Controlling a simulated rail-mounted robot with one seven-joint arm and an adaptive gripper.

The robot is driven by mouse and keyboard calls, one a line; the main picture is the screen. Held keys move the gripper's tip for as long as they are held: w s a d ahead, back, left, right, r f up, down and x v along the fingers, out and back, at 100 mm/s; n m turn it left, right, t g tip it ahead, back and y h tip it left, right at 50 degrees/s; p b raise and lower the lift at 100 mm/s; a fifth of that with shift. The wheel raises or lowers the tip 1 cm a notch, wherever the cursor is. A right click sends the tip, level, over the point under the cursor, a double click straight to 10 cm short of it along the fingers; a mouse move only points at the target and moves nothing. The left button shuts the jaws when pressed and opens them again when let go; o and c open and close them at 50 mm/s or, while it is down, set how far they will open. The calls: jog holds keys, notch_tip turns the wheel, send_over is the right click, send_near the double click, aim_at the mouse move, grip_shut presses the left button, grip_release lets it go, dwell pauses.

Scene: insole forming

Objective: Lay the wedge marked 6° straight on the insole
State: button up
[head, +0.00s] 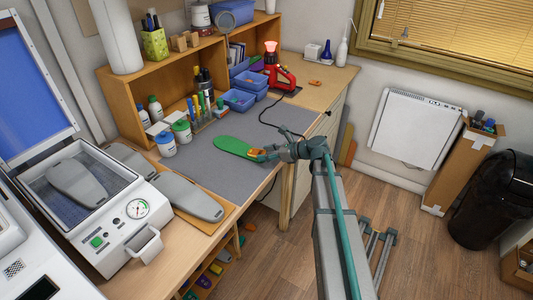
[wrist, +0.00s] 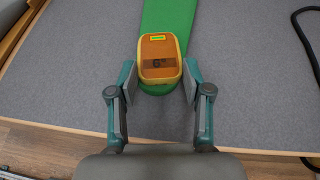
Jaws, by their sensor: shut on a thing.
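The green insole (head: 230,144) lies on the grey mat, and its near end also shows in the wrist view (wrist: 166,17). The orange wedge (wrist: 159,59) has a yellow rim, a small yellow-green label and a dark patch with a mark that looks like 6°. It is over the near, rounded end of the insole, roughly in line with it; I cannot tell whether it rests on the insole. My gripper (wrist: 158,72) is shut on the wedge, one finger on each side. In the head view the wedge (head: 254,152) is small, at my gripper (head: 262,153).
The grey mat (head: 206,168) is mostly clear around the insole. White bottles (head: 166,144) and pens stand at its left. A black cable (wrist: 305,45) lies to the right.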

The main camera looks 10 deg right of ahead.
jog(key=shift+f, duration=0.1)
jog(key=o, duration=0.8)
jog(key=shift+s, duration=0.1)
jog(key=v, duration=1.2)
